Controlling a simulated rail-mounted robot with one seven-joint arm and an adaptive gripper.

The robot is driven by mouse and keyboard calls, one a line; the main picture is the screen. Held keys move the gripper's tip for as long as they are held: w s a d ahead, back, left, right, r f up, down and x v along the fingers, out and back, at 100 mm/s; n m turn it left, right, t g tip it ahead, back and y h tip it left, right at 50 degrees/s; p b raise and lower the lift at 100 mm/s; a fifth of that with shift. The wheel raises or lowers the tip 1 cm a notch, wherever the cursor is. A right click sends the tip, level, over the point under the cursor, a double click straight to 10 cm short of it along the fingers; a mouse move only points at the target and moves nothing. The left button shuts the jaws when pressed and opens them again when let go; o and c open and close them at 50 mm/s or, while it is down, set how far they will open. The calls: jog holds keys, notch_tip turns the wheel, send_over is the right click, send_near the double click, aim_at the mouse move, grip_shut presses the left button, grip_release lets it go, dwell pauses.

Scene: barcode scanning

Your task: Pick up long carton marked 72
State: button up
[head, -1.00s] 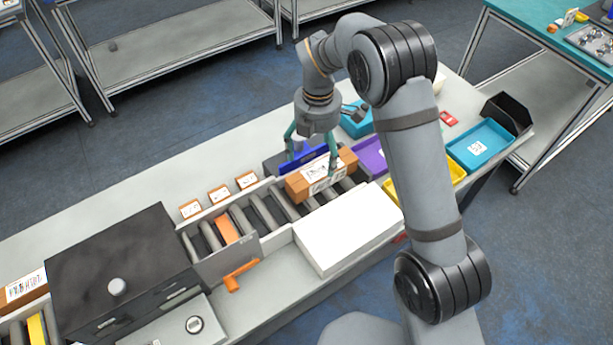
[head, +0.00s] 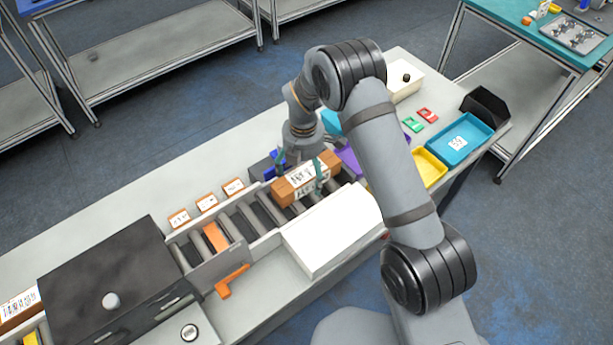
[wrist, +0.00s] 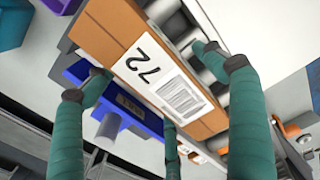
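The long brown carton (head: 290,190) lies on the roller conveyor. In the wrist view the carton (wrist: 115,38) shows a white label with 72 and a barcode, facing up at the camera. My gripper (head: 299,168) is above and around it, with teal fingers on both long sides.
A white box (head: 330,232) stands close in front of the conveyor (head: 262,217). A purple bin (head: 349,160), a yellow bin (head: 430,170) and a teal tray (head: 462,143) are to the right. Small labelled cartons (head: 207,202) line the conveyor's back edge. A black machine (head: 105,265) stands left.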

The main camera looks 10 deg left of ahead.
jog(key=shift+c, duration=1.3)
jog(key=shift+r, duration=0.1)
jog(key=c, duration=1.5)
